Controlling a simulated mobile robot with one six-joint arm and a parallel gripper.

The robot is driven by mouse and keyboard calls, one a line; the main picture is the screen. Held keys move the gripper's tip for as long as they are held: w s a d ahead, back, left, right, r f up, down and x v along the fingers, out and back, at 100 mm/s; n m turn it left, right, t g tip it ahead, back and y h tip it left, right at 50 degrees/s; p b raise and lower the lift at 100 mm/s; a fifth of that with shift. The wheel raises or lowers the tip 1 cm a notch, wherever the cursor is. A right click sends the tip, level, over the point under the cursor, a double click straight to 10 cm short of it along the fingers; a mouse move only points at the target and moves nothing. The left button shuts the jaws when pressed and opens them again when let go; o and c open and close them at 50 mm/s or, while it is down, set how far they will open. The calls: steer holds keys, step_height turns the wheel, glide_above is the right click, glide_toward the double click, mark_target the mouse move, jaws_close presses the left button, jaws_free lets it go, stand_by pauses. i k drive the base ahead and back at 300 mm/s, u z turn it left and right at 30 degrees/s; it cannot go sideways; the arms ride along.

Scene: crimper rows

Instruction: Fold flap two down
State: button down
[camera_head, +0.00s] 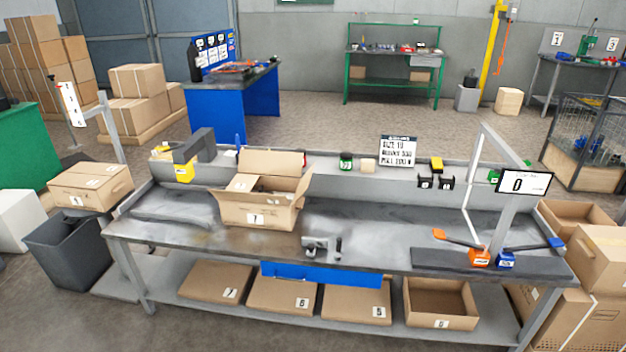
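An open cardboard carton (235,211) stands on the left half of the grey workbench, with a white number label on its front. Its back flap (272,162) stands up. Its left flap (238,184) and right flap (302,192) stick up and outward at the sides. The inside is partly visible and looks dark, and its contents are unclear. I cannot read any flap number, so I cannot tell which flap is flap two. My gripper does not show in this view.
The workbench (390,220) is clear right of the carton. A small grey fixture (315,243) sits at its front edge. A yellow-and-grey device (185,170) stands left behind the carton.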

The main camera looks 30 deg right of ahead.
mark_target(303, 186)
steer(key=z, duration=0.1)
steer(key=i, duration=0.95)
steer(key=u, duration=0.05)
